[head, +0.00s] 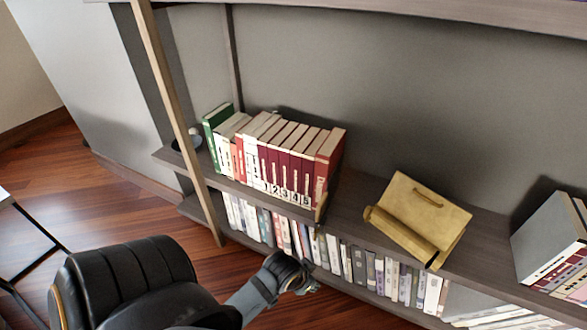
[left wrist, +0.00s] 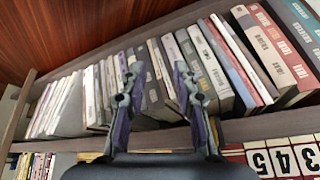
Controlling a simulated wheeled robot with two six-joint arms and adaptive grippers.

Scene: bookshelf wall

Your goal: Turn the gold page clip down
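A gold book stand (head: 424,212) with a tilted back plate and a rolled front ledge sits on the upper shelf, right of the red volumes. A thin gold bar, likely the page clip (head: 428,197), lies across the upper part of its plate. My left gripper (head: 303,284) is in front of the lower shelf's books, left of and lower than the stand, and apart from it. In the left wrist view its two fingers (left wrist: 156,80) are spread with nothing held between them. The clip cannot be made out in the left wrist view. My right gripper is in neither view.
Numbered red volumes (head: 290,165) stand on the upper shelf, with a gold bookend (head: 320,208) at their right. Several books (head: 380,272) fill the lower shelf. More books (head: 552,240) stand at the far right. A wooden post (head: 172,100) rises at the left.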

